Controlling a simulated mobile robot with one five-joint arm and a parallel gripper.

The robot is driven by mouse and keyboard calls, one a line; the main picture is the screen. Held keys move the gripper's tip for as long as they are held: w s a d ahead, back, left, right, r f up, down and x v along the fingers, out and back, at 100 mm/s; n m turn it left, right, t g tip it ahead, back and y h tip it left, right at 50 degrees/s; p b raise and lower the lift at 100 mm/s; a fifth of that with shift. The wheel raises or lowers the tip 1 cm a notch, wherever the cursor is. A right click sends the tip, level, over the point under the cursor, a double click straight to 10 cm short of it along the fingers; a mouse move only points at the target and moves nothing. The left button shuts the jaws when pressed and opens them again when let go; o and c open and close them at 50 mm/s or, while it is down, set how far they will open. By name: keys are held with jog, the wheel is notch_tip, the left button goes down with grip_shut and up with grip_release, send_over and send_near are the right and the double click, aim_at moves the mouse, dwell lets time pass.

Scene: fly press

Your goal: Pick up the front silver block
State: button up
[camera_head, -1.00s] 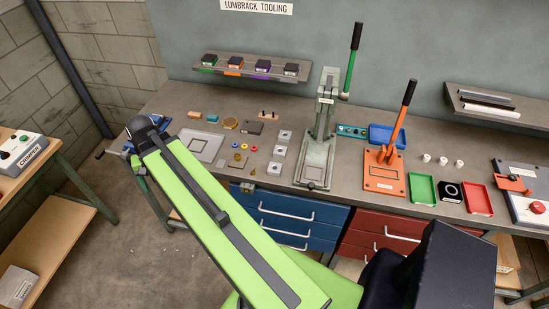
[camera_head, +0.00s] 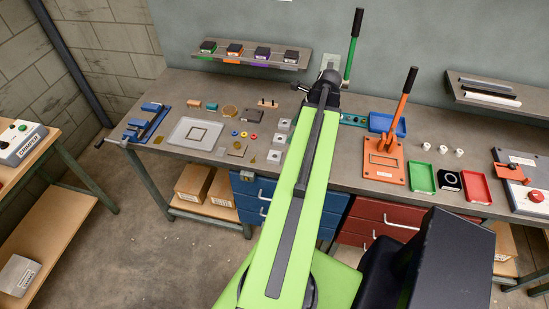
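Several small silver-grey blocks stand in a column on the bench left of my arm. The front silver block (camera_head: 275,156) is nearest the bench edge, with another silver block (camera_head: 280,140) behind it and a further silver block (camera_head: 284,125) at the back. My green arm link crosses the picture just right of them and ends in a dark joint over the fly press. My gripper does not show, so its state and any contents are hidden. The front block looks uncovered and flat on the bench.
The green-handled fly press (camera_head: 351,48) is mostly hidden behind my arm. Left of the blocks lie a grey tray (camera_head: 180,139), small coloured rings and flat plates. An orange press (camera_head: 384,168) and coloured trays stand to the right. A shelf (camera_head: 225,58) hangs behind.

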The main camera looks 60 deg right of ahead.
jog(key=b, duration=1.1)
send_near(274, 156)
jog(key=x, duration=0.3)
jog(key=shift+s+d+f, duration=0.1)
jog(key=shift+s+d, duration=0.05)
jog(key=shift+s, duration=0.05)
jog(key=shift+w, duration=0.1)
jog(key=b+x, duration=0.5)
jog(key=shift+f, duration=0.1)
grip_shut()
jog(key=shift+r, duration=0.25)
